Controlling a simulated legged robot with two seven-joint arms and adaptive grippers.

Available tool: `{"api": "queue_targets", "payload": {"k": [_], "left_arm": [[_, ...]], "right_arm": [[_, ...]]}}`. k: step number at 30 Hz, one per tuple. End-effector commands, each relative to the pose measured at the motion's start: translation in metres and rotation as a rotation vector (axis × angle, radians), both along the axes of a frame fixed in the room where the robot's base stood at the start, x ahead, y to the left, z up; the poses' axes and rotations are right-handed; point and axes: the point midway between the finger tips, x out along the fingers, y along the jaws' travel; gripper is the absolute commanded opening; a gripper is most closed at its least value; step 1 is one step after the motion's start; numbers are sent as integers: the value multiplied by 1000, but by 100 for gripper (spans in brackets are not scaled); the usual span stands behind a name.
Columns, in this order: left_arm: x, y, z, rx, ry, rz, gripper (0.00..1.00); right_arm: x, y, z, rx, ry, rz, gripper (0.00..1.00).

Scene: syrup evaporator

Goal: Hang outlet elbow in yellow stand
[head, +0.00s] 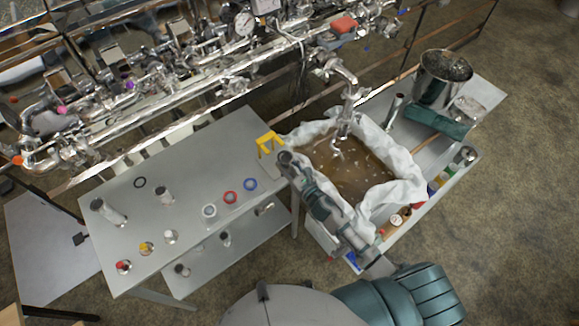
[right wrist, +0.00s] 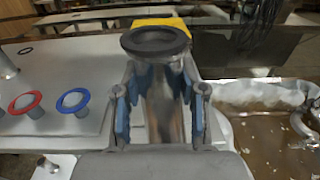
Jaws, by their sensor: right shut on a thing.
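The outlet elbow (right wrist: 163,105) is a shiny metal tube with a dark ringed flange at its far end. My right gripper (right wrist: 160,100) is shut on it, with a blue-padded finger on each side. In the head view my right gripper (head: 305,182) reaches up and left, and the elbow's dark end (head: 285,157) shows just past its fingertips. The yellow stand (head: 269,142) is at the back right corner of the grey table. In the right wrist view the stand (right wrist: 158,22) is just beyond the flange, partly hidden by it. I cannot tell whether they touch. My left gripper is not in view.
The grey table (head: 165,235) holds a red ring (head: 230,197), a blue ring (head: 250,184) and several metal fittings. A cloth-lined tub of brown liquid (head: 400,160) stands to the right, close to my right arm. Metal piping (head: 180,90) runs along the back.

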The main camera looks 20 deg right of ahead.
Motion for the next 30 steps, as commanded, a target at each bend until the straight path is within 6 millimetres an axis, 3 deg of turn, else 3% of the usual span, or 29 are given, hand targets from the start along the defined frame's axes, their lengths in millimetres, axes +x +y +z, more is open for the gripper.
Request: {"api": "queue_targets", "payload": {"k": [30], "left_arm": [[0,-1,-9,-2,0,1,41]], "right_arm": [[24,9,-5,0,-2,0,2]]}}
